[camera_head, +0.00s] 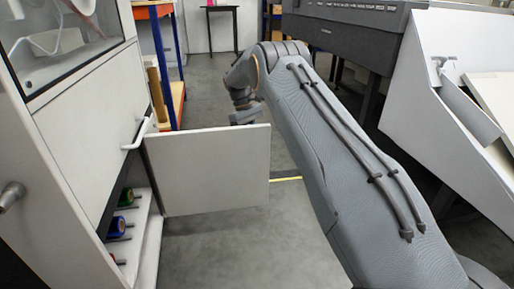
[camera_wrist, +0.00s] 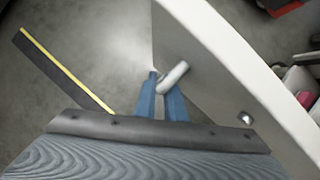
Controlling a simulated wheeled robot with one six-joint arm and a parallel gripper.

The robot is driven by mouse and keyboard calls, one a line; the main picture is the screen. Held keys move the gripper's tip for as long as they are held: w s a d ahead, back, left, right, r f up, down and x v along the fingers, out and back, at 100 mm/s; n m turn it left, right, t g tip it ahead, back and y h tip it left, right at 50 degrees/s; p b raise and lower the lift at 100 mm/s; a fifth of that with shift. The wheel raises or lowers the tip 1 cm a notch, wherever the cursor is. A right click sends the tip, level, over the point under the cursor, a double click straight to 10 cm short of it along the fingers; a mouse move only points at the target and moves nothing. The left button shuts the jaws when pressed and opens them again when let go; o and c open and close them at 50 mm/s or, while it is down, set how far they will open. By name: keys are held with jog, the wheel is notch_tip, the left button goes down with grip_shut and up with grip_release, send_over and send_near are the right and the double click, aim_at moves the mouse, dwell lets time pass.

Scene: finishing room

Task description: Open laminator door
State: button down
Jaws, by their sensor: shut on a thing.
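The laminator (camera_head: 75,120) is the tall white machine at the left in the head view. Its lower door (camera_head: 208,172) is a flat white panel standing swung out from the body, with the compartment behind it exposed. In the wrist view the door (camera_wrist: 215,50) runs down to the right, its pale edge toward the camera. My gripper (camera_wrist: 163,88) has its blue fingers closed around the door's short grey handle (camera_wrist: 174,76). In the head view my wrist shows above the door's top edge, and the door hides the fingers and handle.
Rolls with coloured ends (camera_head: 125,198) sit inside the open compartment. Another white handle (camera_head: 136,133) is on the laminator's upper front. A dark-topped machine (camera_head: 350,35) and a white sloped unit (camera_head: 425,95) stand to the right. Grey floor (camera_head: 215,245) is clear before the door.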

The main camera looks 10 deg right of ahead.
jog(key=shift+d, duration=0.1)
jog(key=c, duration=2.1)
grip_release()
jog(key=shift+p+v, duration=0.55)
jog(key=shift+v, duration=3.35)
